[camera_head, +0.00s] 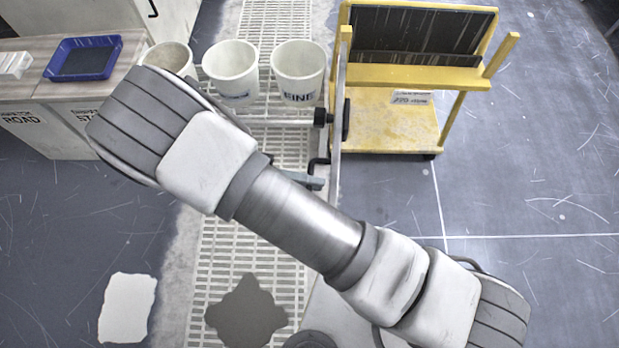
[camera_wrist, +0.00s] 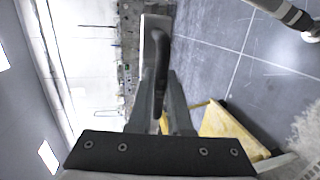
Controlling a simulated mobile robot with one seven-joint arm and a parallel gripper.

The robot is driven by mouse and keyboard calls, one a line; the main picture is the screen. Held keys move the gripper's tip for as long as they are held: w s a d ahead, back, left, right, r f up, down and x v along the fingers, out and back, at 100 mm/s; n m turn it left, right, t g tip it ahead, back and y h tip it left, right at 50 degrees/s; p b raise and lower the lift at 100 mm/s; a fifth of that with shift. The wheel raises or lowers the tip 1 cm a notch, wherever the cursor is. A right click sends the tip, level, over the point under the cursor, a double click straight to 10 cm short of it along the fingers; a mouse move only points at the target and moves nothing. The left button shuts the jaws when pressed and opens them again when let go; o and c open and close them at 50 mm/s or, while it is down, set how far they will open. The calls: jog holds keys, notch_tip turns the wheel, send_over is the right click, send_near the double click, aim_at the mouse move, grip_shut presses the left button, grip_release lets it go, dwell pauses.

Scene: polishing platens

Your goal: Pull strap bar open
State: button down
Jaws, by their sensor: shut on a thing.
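The strap bar appears to be the long thin grey bar (camera_head: 338,90) running along the left side of the yellow cart. A dark bent handle (camera_head: 319,162) stands off its left side. In the wrist view the dark handle (camera_wrist: 159,62) lies between the two grey fingers of my gripper (camera_wrist: 161,88), which is shut on it. A pale grey plate (camera_wrist: 151,28) shows just beyond the handle. In the head view a small grey part of my gripper (camera_head: 314,183) shows at the handle; my arm hides the rest. How far the bar is open I cannot tell.
The yellow cart (camera_head: 395,125) with a dark slotted rack stands right of the bar. Three white buckets (camera_head: 231,72) stand on the grating to the left. A blue tray (camera_head: 83,58) sits on a bench further left. Floor at the right is clear.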

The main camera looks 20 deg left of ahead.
jog(key=shift+w+a, duration=0.15)
jog(key=shift+a, duration=0.2)
dwell(0.4)
jog(key=c, duration=0.8)
grip_release()
jog(key=shift+c, duration=0.2)
jog(key=shift+a, duration=0.2)
